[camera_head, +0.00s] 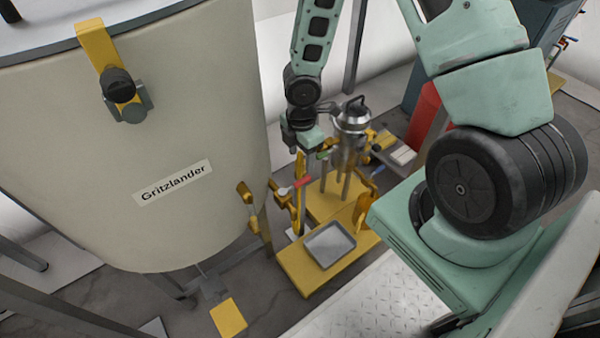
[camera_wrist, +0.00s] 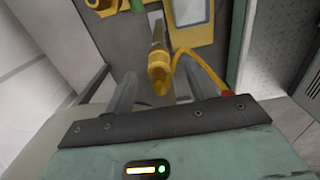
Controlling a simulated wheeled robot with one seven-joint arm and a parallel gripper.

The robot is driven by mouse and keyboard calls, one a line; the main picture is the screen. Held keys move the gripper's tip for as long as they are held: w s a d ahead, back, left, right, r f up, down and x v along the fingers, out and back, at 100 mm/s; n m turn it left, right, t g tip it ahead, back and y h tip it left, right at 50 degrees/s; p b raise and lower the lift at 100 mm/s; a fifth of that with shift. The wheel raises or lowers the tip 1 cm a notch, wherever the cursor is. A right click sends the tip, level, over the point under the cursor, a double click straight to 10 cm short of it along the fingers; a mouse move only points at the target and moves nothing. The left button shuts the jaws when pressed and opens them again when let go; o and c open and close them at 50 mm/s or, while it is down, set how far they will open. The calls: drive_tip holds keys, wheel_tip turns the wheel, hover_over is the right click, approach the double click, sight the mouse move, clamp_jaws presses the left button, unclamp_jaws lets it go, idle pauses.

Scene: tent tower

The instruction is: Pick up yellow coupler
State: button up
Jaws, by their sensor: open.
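In the wrist view a yellow coupler (camera_wrist: 159,67), a rounded cylinder with a curved yellow lever at its right, lies between the two grey fingers of my gripper (camera_wrist: 160,78). The fingers are apart, with a visible gap on each side of it. I cannot tell how deep it sits between them. In the head view my gripper (camera_head: 303,150) points down above the yellow stand (camera_head: 291,272). Several yellow fittings hang around that stand, one of them a yellow piece (camera_head: 248,193) at its left. I cannot tell which one is the coupler in the wrist view.
A large beige tank (camera_head: 130,130) labelled Gritzlander fills the left. A grey tray (camera_head: 329,245) lies on the stand. A metal canister (camera_head: 352,118) stands close to the right of my gripper. A red object (camera_head: 425,115) is farther right. A yellow plate (camera_head: 228,317) lies on the floor.

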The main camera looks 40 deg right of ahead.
sight(300, 161)
drive_tip(key=shift+w+a+f+b, duration=0.1)
drive_tip(key=shift+f+b, duration=1.95)
drive_tip(key=shift+f, duration=0.75)
drive_tip(key=shift+r, duration=0.1)
drive_tip(key=c, duration=1)
